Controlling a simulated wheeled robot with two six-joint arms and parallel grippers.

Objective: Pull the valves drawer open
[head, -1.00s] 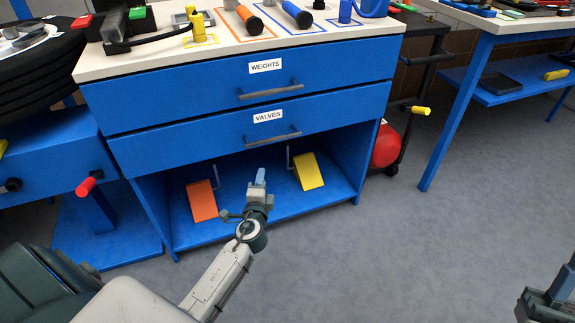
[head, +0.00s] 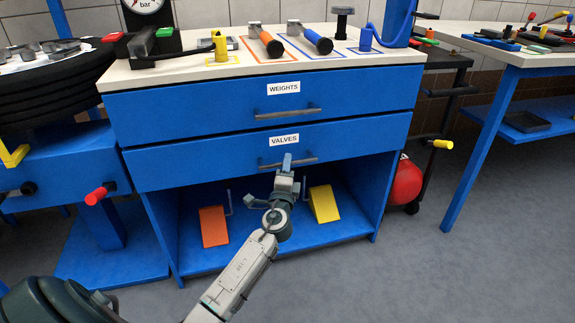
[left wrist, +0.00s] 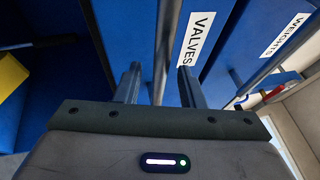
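The blue VALVES drawer (head: 200,165) is the lower of two drawers in the blue cabinet and appears shut. Its grey bar handle (head: 306,160) runs across the front below the white VALVES label (head: 285,139). My left gripper (head: 287,163) is at the handle and overlaps its left-middle part. In the left wrist view, the two fingers of my left gripper (left wrist: 160,70) are apart, with the handle (left wrist: 167,45) running between them. I cannot tell whether either finger touches it. The VALVES label (left wrist: 196,38) also shows there. My right gripper is out of view.
The WEIGHTS drawer (head: 200,111) with its own handle is directly above. The open shelf below holds an orange wedge (head: 213,226) and a yellow wedge (head: 324,204). A red-knobbed lever (head: 98,195) stands at left. The floor (head: 430,280) at front right is clear.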

